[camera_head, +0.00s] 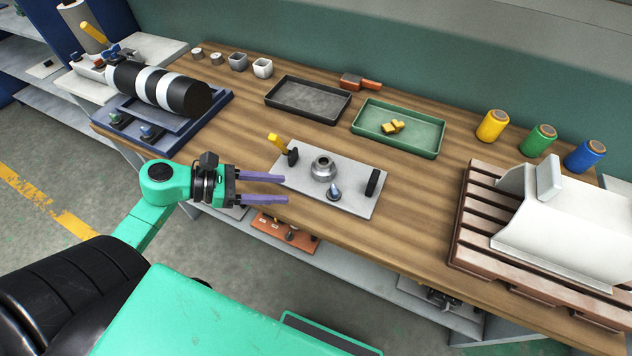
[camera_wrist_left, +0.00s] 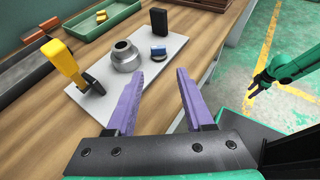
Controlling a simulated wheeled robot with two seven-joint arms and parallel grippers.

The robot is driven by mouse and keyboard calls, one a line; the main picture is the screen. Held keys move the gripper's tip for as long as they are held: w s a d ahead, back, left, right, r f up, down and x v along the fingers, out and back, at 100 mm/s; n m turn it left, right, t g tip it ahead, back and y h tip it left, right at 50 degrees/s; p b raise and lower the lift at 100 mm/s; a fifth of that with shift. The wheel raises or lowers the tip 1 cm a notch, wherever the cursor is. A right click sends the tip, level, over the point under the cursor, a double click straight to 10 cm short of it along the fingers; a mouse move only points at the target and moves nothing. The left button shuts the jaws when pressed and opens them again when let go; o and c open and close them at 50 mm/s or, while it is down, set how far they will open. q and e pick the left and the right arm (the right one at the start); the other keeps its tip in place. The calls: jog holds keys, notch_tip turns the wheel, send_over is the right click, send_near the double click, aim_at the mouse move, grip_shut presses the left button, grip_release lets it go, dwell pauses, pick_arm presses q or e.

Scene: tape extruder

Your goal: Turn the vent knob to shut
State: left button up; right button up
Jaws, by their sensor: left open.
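A pale plate (camera_head: 290,187) lies on the workbench with a small blue-topped knob (camera_head: 335,190) near its front edge, beside a round metal fitting (camera_head: 323,169). I cannot tell for sure that this knob is the vent knob. It also shows in the left wrist view (camera_wrist_left: 158,51), beyond my fingertips. My left gripper (camera_head: 286,188) is open and empty at the plate's left front edge, its purple fingers pointing toward the knob, apart from it. My right gripper (camera_wrist_left: 254,89) shows small at the right of the left wrist view; its opening is unclear.
A yellow-handled lever (camera_head: 278,143) and a black upright block (camera_head: 372,182) stand on the plate. A dark tray (camera_head: 308,115) and a green tray (camera_head: 425,146) lie behind. A black-and-white roller machine (camera_head: 160,88) stands left, a slatted brown pallet (camera_head: 475,215) right.

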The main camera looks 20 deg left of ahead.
aim_at(331, 190)
pick_arm(q)
jog(key=x, duration=0.4)
jog(key=shift+w+d+r+p, duration=0.15)
jog(key=shift+w+d+p, duration=0.15)
jog(key=shift+d+p, duration=0.1)
jog(key=p+x, duration=0.1)
jog(key=x, duration=0.5)
jog(key=shift+w+d+f, duration=0.15)
jog(key=shift+w+f, duration=0.15)
jog(key=shift+f, duration=0.05)
jog(key=shift+w+d+f, duration=0.1)
jog(key=shift+d+f, duration=0.05)
jog(key=c, duration=0.7)
grip_shut()
pick_arm(e)
notch_tip(331, 190, up, 2)
jog(key=shift+s+r, duration=0.1)
jog(key=shift+s, duration=0.05)
